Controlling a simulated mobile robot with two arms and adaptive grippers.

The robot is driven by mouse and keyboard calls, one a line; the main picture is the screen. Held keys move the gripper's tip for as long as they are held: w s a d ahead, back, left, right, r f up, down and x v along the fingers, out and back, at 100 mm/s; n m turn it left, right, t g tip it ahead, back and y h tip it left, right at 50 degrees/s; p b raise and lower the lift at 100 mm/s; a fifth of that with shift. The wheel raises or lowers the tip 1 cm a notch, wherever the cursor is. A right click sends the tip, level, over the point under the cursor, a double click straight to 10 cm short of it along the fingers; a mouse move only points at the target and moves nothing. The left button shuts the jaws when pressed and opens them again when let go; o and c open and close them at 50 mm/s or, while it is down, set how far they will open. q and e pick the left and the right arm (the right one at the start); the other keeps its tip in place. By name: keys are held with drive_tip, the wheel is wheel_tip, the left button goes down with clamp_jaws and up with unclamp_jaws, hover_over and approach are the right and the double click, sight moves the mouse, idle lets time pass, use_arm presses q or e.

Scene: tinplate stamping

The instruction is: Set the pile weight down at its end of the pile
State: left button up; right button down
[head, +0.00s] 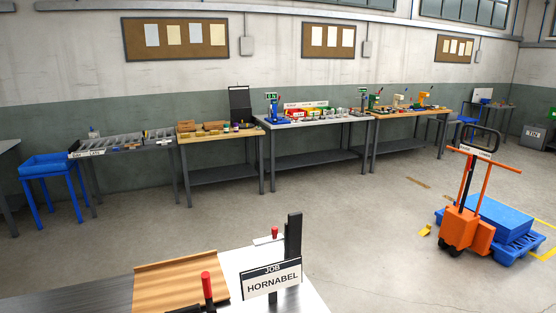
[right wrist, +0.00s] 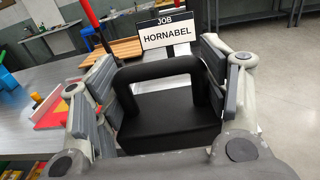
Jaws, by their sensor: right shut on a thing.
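The pile weight (right wrist: 168,132), a black block with a thick arched handle, fills the middle of the right wrist view. My right gripper (right wrist: 160,82) is shut on it, with grey finger pads on both sides of the handle. Behind the weight stands a white sign reading JOB HORNABEL (right wrist: 170,30), also in the head view (head: 272,281). No pile of sheets can be made out; whatever lies under the weight is hidden by it and my gripper. I cannot tell whether the weight touches a surface. My left gripper is in neither view.
A steel bench (right wrist: 40,78) carries a wooden ribbed board (head: 178,286), a red-handled lever (head: 207,287) and a black post (head: 293,238) near the sign. Benches line the far wall. An orange pallet truck (head: 468,228) stands right on open floor.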

use_arm(q)
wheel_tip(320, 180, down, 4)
drive_tip(key=b, duration=0.3)
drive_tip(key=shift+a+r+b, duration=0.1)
drive_tip(key=shift+b, duration=0.3)
use_arm(e)
drive_tip(key=d+r+m+h, duration=0.1)
drive_tip(key=h, duration=0.1)
drive_tip(key=s+d+r+m+t+h, duration=0.1)
drive_tip(key=m+h, duration=0.1)
drive_tip(key=s+d+r+m+h, duration=0.1)
drive_tip(key=r+h, duration=0.1)
drive_tip(key=h, duration=0.1)
drive_tip(key=shift+s+d+m, duration=0.1)
drive_tip(key=shift+d+m, duration=0.2)
drive_tip(key=shift+d, duration=0.1)
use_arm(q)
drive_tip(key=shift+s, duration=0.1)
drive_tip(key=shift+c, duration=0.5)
use_arm(e)
drive_tip(key=shift+a, duration=0.1)
